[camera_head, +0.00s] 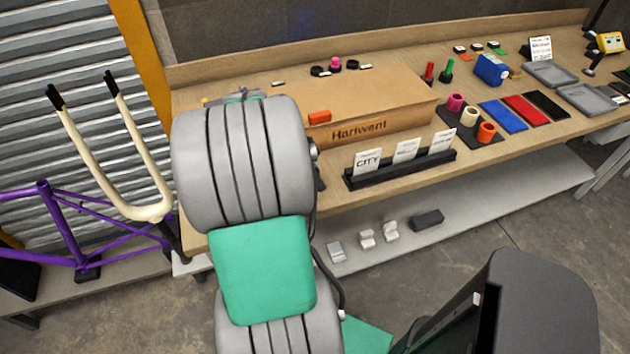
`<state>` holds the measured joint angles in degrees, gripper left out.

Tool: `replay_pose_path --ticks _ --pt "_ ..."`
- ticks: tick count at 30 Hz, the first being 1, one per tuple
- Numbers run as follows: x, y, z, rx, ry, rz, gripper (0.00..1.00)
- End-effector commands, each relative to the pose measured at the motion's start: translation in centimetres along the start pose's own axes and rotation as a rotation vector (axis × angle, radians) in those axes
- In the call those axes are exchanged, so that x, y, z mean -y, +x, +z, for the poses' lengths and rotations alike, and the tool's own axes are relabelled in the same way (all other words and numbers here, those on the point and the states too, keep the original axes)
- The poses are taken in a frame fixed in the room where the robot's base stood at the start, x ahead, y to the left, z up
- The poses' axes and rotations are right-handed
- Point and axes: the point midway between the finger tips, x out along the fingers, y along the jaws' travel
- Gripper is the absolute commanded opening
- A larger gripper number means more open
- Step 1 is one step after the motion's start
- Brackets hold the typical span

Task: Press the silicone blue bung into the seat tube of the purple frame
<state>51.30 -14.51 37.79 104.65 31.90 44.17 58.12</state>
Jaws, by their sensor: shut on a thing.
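The purple frame (62,228) stands at the left in front of the corrugated shutter. One thick tube slants down from its upper left to a lower joint, and its left part is cut off by the picture edge. I cannot tell for sure which tube is the seat tube. My grey and green arm fills the middle of the view and covers part of the bench. My gripper does not show, and is probably hidden behind the arm. I see no blue silicone bung.
A cream fork (150,212) with black tips stands between frame and arm. The wooden bench (550,125) carries a cardboard box (385,95), a black card holder (405,168), coloured rings, mats and grey trays (590,97). Several small blocks lie on the lower shelf (480,200).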

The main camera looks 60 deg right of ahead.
Motion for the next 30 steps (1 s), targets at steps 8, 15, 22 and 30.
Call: replay_pose_path --ticks 8,15,22,30 --pt "0.0 0.0 0.0 0.0 0.0 0.0 0.02" --pt "0.0 0.0 0.0 0.0 0.0 0.0 0.0" --pt "0.1 -0.7 -0.3 -0.001 0.0 -0.003 0.0" --pt "-0.1 -6.4 0.0 -0.001 -0.004 -0.009 0.0"
